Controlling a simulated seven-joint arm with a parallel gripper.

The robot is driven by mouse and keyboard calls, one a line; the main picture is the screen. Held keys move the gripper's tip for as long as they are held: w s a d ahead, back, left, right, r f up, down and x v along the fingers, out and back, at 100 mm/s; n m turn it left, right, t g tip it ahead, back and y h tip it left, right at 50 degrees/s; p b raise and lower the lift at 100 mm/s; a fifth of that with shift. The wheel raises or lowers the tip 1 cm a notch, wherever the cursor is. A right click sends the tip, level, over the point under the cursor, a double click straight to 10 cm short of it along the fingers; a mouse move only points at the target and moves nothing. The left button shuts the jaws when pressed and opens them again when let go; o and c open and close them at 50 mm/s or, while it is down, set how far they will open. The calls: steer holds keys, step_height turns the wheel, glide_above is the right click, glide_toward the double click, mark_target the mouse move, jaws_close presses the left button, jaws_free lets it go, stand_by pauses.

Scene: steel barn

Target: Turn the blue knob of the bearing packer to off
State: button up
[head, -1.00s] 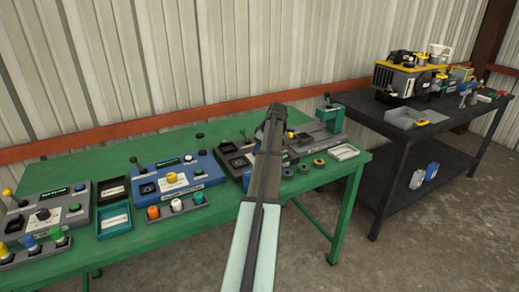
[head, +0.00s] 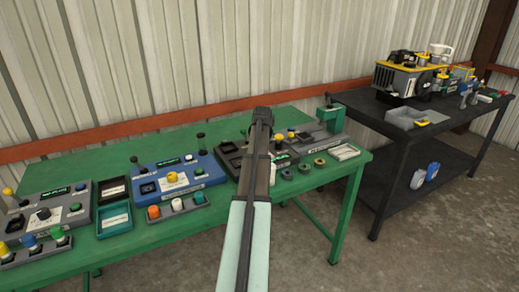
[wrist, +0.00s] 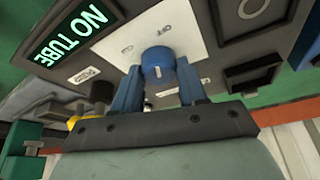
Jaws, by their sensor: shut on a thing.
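The blue knob (wrist: 158,63) shows in the wrist view on a pale plate (wrist: 185,28) with small printed labels, one of which seems to read OFF. A short white mark shows on the knob; where it points is hard to tell. My gripper (wrist: 160,82) has its two blue fingers on either side of the knob, shut on it. The panel of the dark machine around it has a green-lettered display (wrist: 73,33) reading NO TUBE. In the head view my gripper (head: 262,112) reaches over the dark machine (head: 229,158), and my arm hides the knob.
A blue machine (head: 205,168) stands left of the arm on the green table (head: 150,238), with a grey tray of coloured caps (head: 177,210) before it. Green rings (head: 303,168) lie to the right. A black table (head: 385,125) stands further right.

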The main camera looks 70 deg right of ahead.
steer(key=shift+m+g, duration=0.5)
steer(key=shift+m, duration=1.1)
steer(key=o, duration=1.1)
steer(key=shift+c, duration=0.2)
steer(key=w+v, duration=0.1)
steer(key=v, duration=1.2)
steer(key=shift+s+a+r, duration=0.25)
steer(key=shift+s+r, duration=0.1)
steer(key=shift+s, duration=0.05)
steer(key=shift+w, duration=0.1)
